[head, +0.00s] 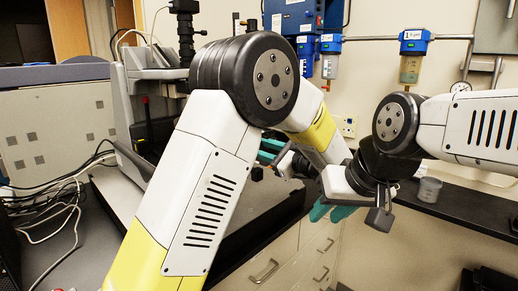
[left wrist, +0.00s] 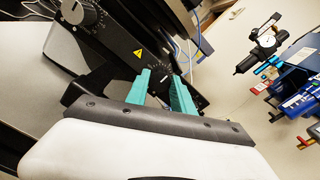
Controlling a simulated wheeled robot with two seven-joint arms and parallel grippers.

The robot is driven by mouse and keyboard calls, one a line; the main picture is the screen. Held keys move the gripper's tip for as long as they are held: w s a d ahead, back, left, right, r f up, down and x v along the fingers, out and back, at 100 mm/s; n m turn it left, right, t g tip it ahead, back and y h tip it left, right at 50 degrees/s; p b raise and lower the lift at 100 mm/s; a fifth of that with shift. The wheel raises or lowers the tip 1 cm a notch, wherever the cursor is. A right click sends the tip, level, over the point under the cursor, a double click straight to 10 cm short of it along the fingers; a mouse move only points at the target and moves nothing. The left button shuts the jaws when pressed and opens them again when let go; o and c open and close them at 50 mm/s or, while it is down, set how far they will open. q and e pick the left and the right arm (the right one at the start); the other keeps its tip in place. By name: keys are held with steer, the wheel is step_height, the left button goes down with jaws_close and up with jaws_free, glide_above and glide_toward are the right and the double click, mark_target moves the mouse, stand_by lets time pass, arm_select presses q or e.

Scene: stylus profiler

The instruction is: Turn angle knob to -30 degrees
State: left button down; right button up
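In the left wrist view, a dark instrument panel with a yellow warning label (left wrist: 138,51) carries a round knob (left wrist: 72,11) with scale marks at the upper left. A second dial with white tick marks (left wrist: 196,74) sits behind the fingers; I cannot tell which one is the angle knob. My left gripper (left wrist: 161,76) is open, its teal fingers apart in front of the panel, with nothing visible between them. In the head view my left arm mostly hides it and the panel. My right gripper (head: 330,212) is open and empty, above the drawers' front.
A grey cup (head: 429,189) stands on the black bench (head: 470,212) at the right. Blue-topped regulators (head: 414,40) hang on the back wall. Loose cables (head: 45,210) lie at the left. Drawers (head: 290,262) are below the bench.

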arm_select(q)
steer(key=n, duration=0.9)
steer(key=c, duration=1.1)
jaws_free()
